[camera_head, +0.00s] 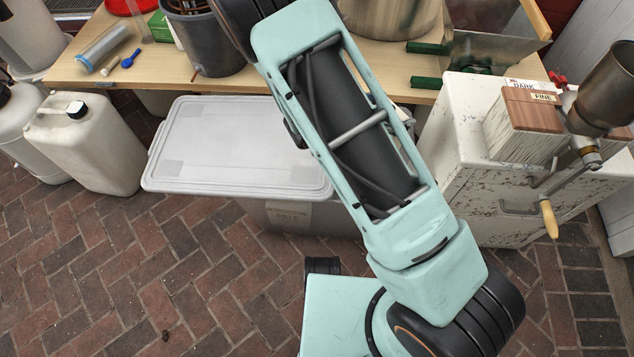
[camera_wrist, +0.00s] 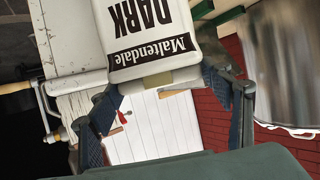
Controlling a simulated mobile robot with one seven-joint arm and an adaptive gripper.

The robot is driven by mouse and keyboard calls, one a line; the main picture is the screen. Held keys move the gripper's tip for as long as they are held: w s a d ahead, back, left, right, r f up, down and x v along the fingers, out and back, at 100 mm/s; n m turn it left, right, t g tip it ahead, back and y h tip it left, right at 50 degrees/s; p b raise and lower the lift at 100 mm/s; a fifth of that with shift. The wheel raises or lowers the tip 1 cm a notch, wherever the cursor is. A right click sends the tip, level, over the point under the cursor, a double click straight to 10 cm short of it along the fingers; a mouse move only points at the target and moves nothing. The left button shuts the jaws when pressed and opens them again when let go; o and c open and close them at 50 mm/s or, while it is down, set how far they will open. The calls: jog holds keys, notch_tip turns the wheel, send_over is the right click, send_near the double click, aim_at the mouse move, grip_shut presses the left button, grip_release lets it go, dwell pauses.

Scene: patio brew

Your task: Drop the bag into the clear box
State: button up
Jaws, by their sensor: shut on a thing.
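A white bag (camera_wrist: 150,32) with black lettering "Maltendale DARK" shows upside down at the top of the wrist view. My gripper (camera_wrist: 165,88) has its two dark fingers on either side of the bag's lower part and is shut on it. The bag and gripper do not show in the head view, where my arm runs up out of frame. The box with a pale, translucent-looking lid (camera_head: 240,145) stands on the brick floor before the table. Its lid looks closed. Its grey wall (camera_head: 300,216) bears faint lettering. My arm hides its right part.
White jugs (camera_head: 88,145) stand at left. A worn white cabinet (camera_head: 462,140) with a hand mill (camera_head: 603,92) stands at right.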

notch_tip(320, 180, down, 4)
jog(key=b, duration=0.3)
jog(key=shift+f, duration=0.1)
jog(key=o, duration=1.9)
jog(key=shift+o, duration=1.3)
jog(key=shift+f, duration=0.1)
jog(key=v, duration=1.2)
